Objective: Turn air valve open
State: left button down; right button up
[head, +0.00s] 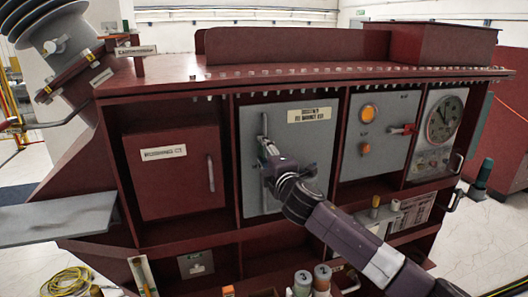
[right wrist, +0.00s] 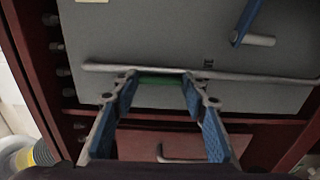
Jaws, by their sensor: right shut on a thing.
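My right gripper (head: 268,160) reaches the grey panel (head: 312,170) in the middle of the dark red transformer housing. In the right wrist view its two blue-padded fingers (right wrist: 161,80) stand apart with a green piece (right wrist: 162,79) between the tips, and it is shut on that piece. A long grey bar (right wrist: 250,75) runs across the panel at the fingertips; in the head view the bar (head: 265,122) stands upright. Whether the green piece is the air valve I cannot tell. A red lever (head: 403,130) sits on the panel to the right. My left gripper is out of view.
A dark red door (head: 175,185) with a handle lies left of the panel. Farther right is a round gauge (head: 444,120). In the right wrist view a blue lever (right wrist: 246,20) is near the fingers. Yellow cable (head: 65,281) lies on the floor at lower left.

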jog(key=shift+f, duration=0.1)
jog(key=o, duration=1.2)
jog(key=shift+c, duration=0.2)
jog(key=v, duration=1.2)
